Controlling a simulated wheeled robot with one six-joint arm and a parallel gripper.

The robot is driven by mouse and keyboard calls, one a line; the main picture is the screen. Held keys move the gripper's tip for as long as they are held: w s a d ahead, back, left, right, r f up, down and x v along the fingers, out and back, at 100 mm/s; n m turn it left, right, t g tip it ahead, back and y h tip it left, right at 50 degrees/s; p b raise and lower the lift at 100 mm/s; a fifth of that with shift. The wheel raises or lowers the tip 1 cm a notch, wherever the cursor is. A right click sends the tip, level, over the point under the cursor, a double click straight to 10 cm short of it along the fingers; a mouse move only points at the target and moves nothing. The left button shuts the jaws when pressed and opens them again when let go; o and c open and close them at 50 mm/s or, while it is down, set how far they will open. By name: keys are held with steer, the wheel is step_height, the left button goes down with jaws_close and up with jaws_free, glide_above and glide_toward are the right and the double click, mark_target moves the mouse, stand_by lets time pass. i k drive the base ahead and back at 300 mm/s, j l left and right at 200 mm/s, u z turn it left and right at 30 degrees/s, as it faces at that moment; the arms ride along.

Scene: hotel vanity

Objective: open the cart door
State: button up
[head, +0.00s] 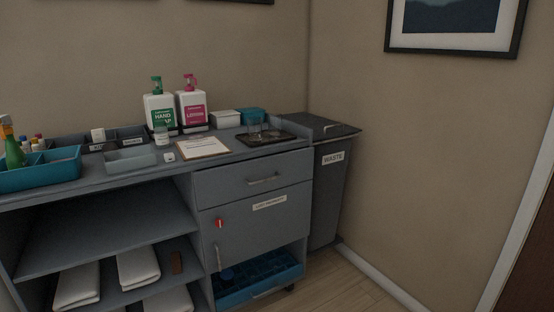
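The grey cart (180,176) stands against the wall. Its door (258,230) is the grey front panel below the drawer, and it looks shut. The door has a white label (269,203) along its top, too small to read. A small red piece (219,223) sits near its upper left, and a thin upright handle (217,257) is at its lower left. My gripper is not in view.
Above the door is a shut drawer (240,184) with a bar handle. Below it is an open bay with a blue tray (260,278). Open shelves with folded towels (138,266) are left. A waste bin (328,190) stands right. Wooden floor (350,283) shows at lower right.

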mark_target(255, 225)
steer(key=i+j, duration=0.15)
steer(key=j, duration=0.2)
steer(key=i+j, duration=0.15)
steer(key=j, duration=0.25)
steer(key=i+j+z, duration=0.1)
steer(key=j, duration=0.25)
steer(key=i+j, duration=0.15)
steer(key=j, duration=0.25)
steer(key=i+j, duration=0.1)
steer(key=j, duration=0.3)
steer(key=i+j, duration=0.15)
steer(key=j, duration=0.2)
steer(key=z, duration=0.05)
